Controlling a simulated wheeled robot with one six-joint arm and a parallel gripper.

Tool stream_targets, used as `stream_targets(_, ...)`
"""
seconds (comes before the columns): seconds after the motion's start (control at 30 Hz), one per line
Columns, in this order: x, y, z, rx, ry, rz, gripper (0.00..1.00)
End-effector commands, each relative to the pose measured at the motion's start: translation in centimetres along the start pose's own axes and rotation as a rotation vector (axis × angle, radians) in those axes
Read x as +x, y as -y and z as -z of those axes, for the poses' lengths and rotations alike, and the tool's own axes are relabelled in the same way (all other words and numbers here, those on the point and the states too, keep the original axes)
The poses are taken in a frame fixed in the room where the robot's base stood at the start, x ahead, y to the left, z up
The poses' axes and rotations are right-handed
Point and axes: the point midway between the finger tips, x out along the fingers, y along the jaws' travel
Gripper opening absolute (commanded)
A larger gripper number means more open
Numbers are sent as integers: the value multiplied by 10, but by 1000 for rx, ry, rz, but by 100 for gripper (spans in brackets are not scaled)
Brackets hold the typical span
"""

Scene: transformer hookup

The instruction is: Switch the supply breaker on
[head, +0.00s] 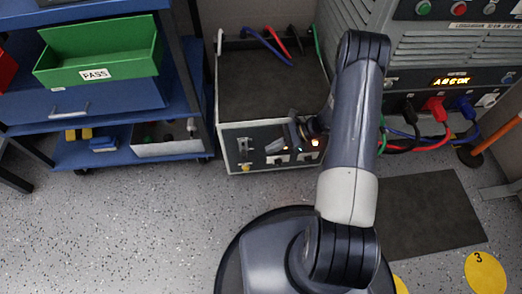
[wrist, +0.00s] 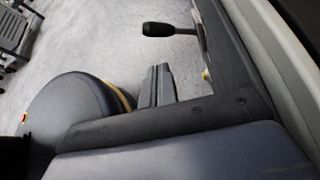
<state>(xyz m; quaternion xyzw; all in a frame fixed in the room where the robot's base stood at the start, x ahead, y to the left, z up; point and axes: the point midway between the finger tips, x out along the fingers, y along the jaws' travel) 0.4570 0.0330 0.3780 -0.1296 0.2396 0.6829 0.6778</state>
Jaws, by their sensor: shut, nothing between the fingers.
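In the wrist view a lever with a black knob (wrist: 160,29) sticks out sideways from a panel edge. My gripper (wrist: 156,84) is shut and empty, with both fingers together, below that lever and apart from it in the picture. In the head view my gripper (head: 299,130) is in front of the panel's right half and hides part of it.
A yellow knob (head: 246,168) and small lit lamps show on the panel. A blue shelf (head: 100,155) with a green bin (head: 100,55) stands at left. A grey cabinet (head: 450,75) with coloured cables is at right. Speckled floor is clear at front left.

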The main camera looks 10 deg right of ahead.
Motion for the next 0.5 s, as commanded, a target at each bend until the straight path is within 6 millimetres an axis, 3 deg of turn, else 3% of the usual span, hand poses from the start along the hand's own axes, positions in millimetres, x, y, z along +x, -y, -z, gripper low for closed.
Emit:
stream_targets(0.2,-21,0,0,1,0,1,0)
stream_targets(0.5,-22,0,0,0,0,0,0)
